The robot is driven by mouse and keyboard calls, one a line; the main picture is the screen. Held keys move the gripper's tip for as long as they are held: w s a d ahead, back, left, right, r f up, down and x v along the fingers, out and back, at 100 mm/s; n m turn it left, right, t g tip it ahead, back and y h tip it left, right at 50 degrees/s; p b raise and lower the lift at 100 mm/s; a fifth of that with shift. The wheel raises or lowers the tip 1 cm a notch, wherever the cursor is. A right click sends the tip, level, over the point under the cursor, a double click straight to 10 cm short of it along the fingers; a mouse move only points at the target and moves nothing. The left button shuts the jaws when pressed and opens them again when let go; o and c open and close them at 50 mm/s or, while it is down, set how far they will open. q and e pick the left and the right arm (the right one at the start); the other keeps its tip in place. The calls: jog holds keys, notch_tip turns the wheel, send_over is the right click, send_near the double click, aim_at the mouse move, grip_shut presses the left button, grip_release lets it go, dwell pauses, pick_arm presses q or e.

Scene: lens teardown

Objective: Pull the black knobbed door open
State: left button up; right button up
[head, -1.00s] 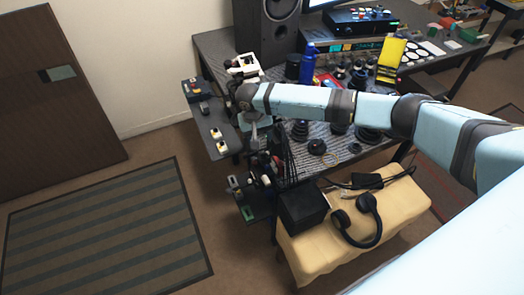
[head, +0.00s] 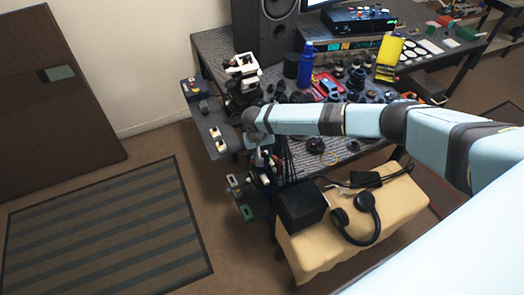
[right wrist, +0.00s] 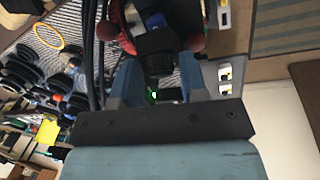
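My right gripper (head: 258,158) is low beside the left end of the workbench in the head view, small and partly hidden by its own wrist. In the right wrist view the fingers of my right gripper (right wrist: 158,65) are apart. A dark block-like knob (right wrist: 158,62) shows between the fingertips, with a gap on at least one side; I cannot tell whether a finger touches it. It stands out from a black part with a red body behind it. The door panel itself is not clearly distinguishable. My left gripper is not in view.
Red balls (right wrist: 107,31) flank the fingertips, and black cables run close by. A black box (head: 302,207) and headphones (head: 362,220) are on a yellow cloth (head: 405,215). A large brown door (head: 55,110) stands far left. The floor by the striped mat (head: 110,230) is clear.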

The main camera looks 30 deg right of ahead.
jog(key=shift+w, duration=0.15)
jog(key=shift+c, duration=0.4)
jog(key=shift+w+a+g, duration=0.1)
jog(key=shift+w+g, duration=0.3)
jog(key=shift+g, duration=0.6)
jog(key=shift+w+f+g+b, duration=0.2)
jog(key=shift+w+g+b, duration=0.25)
jog(key=shift+g+b, duration=0.35)
jog(key=shift+w+f+n+g+b, duration=0.2)
jog(key=shift+w+g+b, duration=0.4)
jog(key=shift+g+b, duration=0.9)
jog(key=shift+w+f+n+g+b, duration=0.2)
jog(key=shift+w+g+b, duration=0.6)
jog(key=shift+b, duration=1.1)
jog(key=shift+s+d, duration=0.2)
jog(key=o, duration=0.7)
jog(key=shift+g, duration=0.4)
jog(key=shift+r+y, duration=0.1)
jog(key=shift+y, duration=0.2)
